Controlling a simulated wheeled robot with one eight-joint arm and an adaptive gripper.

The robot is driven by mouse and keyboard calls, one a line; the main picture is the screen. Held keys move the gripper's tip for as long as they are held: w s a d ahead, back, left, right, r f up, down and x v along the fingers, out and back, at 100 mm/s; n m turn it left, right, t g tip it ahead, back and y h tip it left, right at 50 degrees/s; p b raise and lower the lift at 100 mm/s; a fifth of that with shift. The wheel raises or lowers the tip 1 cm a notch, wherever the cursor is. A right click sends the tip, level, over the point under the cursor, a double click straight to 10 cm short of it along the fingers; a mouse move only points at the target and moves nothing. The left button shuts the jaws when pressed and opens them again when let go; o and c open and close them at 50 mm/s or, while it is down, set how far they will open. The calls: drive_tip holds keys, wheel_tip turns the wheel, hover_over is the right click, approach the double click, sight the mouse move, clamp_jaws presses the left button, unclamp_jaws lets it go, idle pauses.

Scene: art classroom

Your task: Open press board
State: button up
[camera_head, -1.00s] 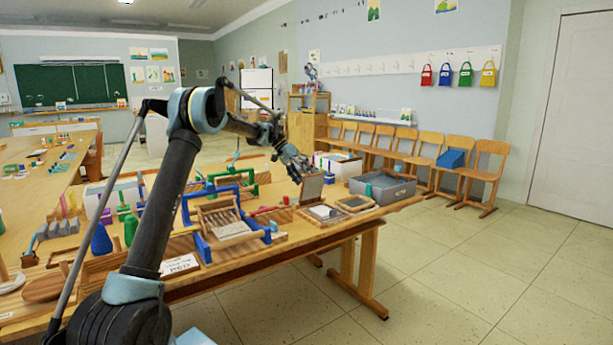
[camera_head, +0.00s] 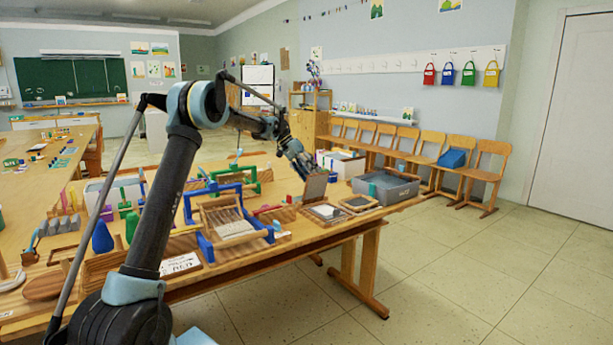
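A brown wooden panel (camera_head: 315,187), which looks like the lid of the press board, stands nearly upright near the table's right end. A low wooden base with a pale sheet or block (camera_head: 327,212) lies in front of it. My gripper (camera_head: 304,168) is at the panel's upper left edge, pointing down to the right. It is close to the panel or touching it; I cannot tell which. The fingers are small and dark here, so I cannot see whether they are open or shut.
A small wooden frame (camera_head: 359,204) and a grey bin (camera_head: 408,190) lie to the right. A white box (camera_head: 343,163) is behind. The floor right of the table is clear.

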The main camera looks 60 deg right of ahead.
drive_tip(key=shift+w+a, duration=0.15)
drive_tip(key=shift+w, duration=1.3)
drive_tip(key=shift+c, duration=0.4)
drive_tip(key=w+r, duration=0.2)
drive_tip(key=w, duration=0.6)
drive_tip(key=w+r, duration=0.3)
drive_tip(key=w, duration=0.4)
drive_tip(key=shift+w+a, duration=0.35)
drive_tip(key=shift+w, duration=0.05)
drive_tip(key=v, duration=0.7)
drive_tip(key=shift+w, duration=0.25)
drive_tip(key=shift+s+a+r, duration=0.1)
idle(0.5)
